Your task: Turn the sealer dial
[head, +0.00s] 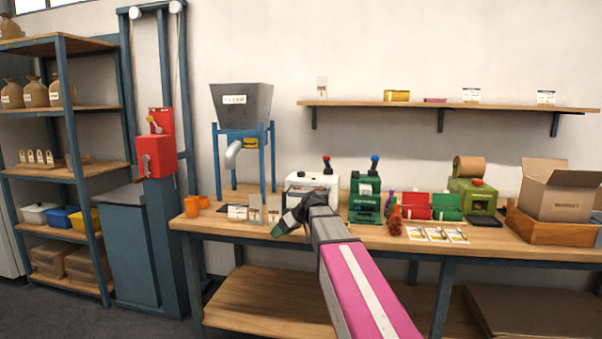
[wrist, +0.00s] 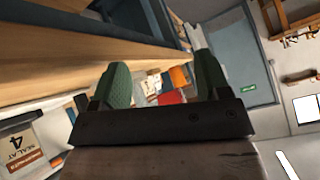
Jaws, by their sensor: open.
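A white machine (head: 300,181) with a red-knobbed lever stands on the bench and looks like the sealer. My arm partly covers its front, and I cannot make out a dial on it. My gripper (head: 281,230) is in front of and below this machine, near the bench's front edge. In the wrist view my gripper (wrist: 163,78) is open, its two green fingers wide apart with nothing held between them. A card reading "SEAL AT 4" (wrist: 24,150) shows at the lower left of the wrist view.
A green machine (head: 364,204) with a blue-knobbed lever stands right of the white one. Orange cups (head: 192,207) and a hopper (head: 241,104) on a blue stand are to the left. A wall shelf (head: 440,106) runs above. An open carton (head: 560,192) sits at the right.

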